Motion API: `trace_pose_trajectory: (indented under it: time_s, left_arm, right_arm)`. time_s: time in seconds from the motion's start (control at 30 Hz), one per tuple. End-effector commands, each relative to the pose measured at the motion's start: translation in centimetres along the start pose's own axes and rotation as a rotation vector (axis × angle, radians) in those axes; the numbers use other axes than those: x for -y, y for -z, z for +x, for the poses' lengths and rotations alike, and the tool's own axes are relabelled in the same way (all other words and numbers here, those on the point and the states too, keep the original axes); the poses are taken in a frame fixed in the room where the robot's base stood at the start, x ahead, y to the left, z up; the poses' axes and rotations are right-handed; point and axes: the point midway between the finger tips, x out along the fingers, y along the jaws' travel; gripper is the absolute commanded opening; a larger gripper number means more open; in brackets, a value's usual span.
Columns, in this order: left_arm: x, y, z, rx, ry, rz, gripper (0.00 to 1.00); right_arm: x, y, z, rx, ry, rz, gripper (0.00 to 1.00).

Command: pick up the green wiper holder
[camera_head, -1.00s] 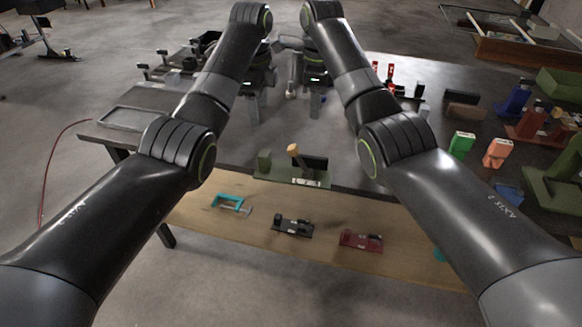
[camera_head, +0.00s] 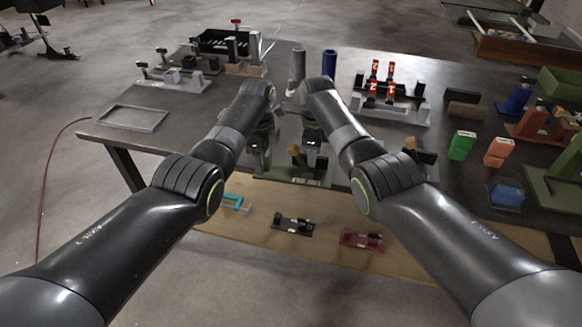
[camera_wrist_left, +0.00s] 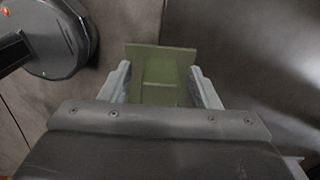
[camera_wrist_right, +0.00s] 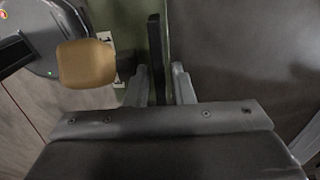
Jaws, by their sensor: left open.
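The green wiper holder (camera_head: 297,181) lies near the front edge of the dark table, below both grippers. It has a green block (camera_wrist_left: 163,65) at its left end, a black upright plate (camera_wrist_right: 156,45) at its right and a tan knob (camera_wrist_right: 86,63) between. My left gripper (camera_head: 259,168) is open, with the green block between its fingers in the left wrist view. My right gripper (camera_head: 312,163) is open around the black plate, which sits closer to the left finger in the right wrist view. The arms partly hide the holder in the head view.
A wooden board in front carries a teal frame (camera_head: 236,202), a black fixture (camera_head: 293,224) and a dark red fixture (camera_head: 361,239). Green (camera_head: 462,145) and orange (camera_head: 498,152) blocks stand to the right. A grey cylinder (camera_head: 297,64) and a blue cylinder (camera_head: 329,64) stand behind.

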Motion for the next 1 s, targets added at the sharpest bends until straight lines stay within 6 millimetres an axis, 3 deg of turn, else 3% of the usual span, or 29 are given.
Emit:
trace_pose_trajectory:
  time_s: [0.43, 0.6, 0.87, 1.0]
  left_arm:
    - [-0.02, 0.00, 0.80, 0.000, 0.000, 0.000, 0.56]
    - [-0.02, 0.00, 0.79, 0.000, 0.000, 0.000, 0.34]
    - [-0.01, -0.02, 0.77, 0.000, 0.000, 0.000, 0.00]
    - [0.02, -0.02, 0.68, 0.000, 0.002, 0.000, 0.00]
  right_arm:
    - [-0.03, 0.00, 0.83, 0.000, 0.000, 0.000, 0.22]
    - [-0.02, 0.00, 0.81, 0.000, 0.000, 0.000, 0.00]
    - [-0.01, 0.00, 0.79, 0.001, 0.001, 0.000, 0.00]
    - [0.03, -0.02, 0.70, 0.001, 0.002, 0.000, 0.00]
